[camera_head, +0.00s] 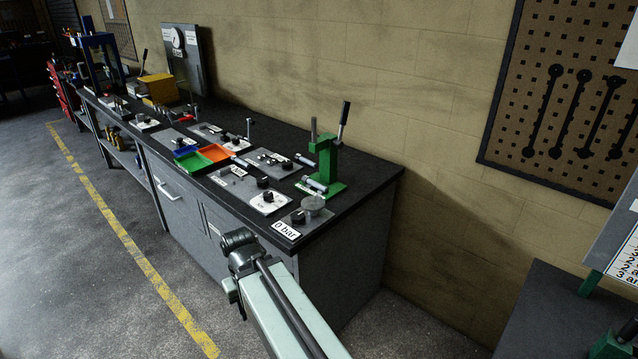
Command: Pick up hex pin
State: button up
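I cannot pick out the hex pin for certain. Several small metal parts lie on grey plates (272,163) on the workbench (368,178), too small to tell apart. My arm reaches up from the bottom of the picture, and its end, my gripper (238,241), is in front of the bench's near end, by the "0 bar" label (286,231). The fingers are not clear, so I cannot tell whether they are open or shut. I see nothing held.
A green press (326,165) with an upright black-handled lever stands at the bench's right end. Orange (216,152) and green (191,161) trays sit mid-bench. Yellow boxes (160,88) and a blue frame (100,60) stand farther back. The floor left of the bench is clear.

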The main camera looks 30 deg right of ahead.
aim_at(306, 179)
jog(key=i, duration=0.95)
jog(key=u, duration=0.05)
